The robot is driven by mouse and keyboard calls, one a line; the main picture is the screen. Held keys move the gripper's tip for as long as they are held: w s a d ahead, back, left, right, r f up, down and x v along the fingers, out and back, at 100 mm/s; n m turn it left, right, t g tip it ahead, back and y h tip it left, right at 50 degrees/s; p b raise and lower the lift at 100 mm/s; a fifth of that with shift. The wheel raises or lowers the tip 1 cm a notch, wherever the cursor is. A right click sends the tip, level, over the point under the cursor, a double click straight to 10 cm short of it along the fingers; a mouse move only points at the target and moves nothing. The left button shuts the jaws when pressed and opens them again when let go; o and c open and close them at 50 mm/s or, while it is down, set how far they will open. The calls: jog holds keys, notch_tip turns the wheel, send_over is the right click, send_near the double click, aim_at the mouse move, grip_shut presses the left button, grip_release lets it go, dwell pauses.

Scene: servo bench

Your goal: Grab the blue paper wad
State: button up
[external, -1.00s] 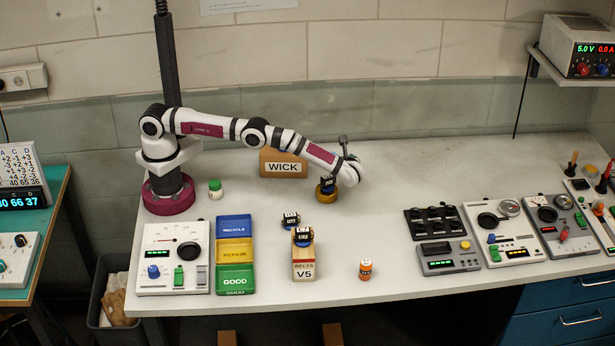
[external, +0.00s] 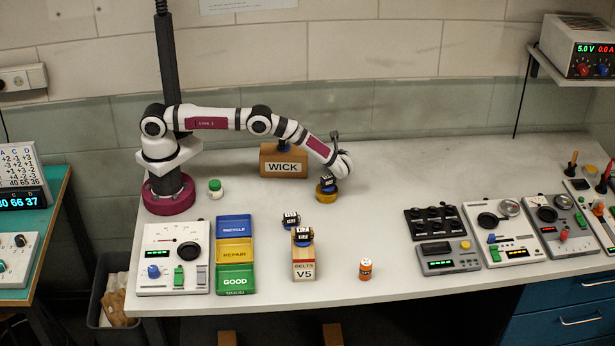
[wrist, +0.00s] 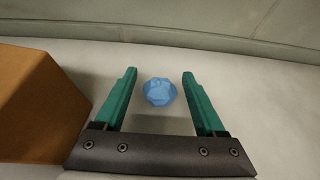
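The blue paper wad (wrist: 160,92) is a small, light blue crumpled ball on the grey bench top in the wrist view. It appears centred between the fingers of my gripper (wrist: 159,74), slightly below the tips in the picture. My gripper is open, with green fingers spread wide and clear space on both sides of the wad. I cannot tell the height of the fingers above the bench. In the external view, the fingers are hidden behind my wrist, and I cannot make out the wad there.
The brown WICK box (external: 283,163) stands close by, left of my gripper; its side (wrist: 35,105) fills the left of the wrist view. A dark blue bit (external: 284,146) shows above it. The wall is behind.

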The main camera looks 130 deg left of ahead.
grip_shut()
jog(key=shift+r, duration=0.15)
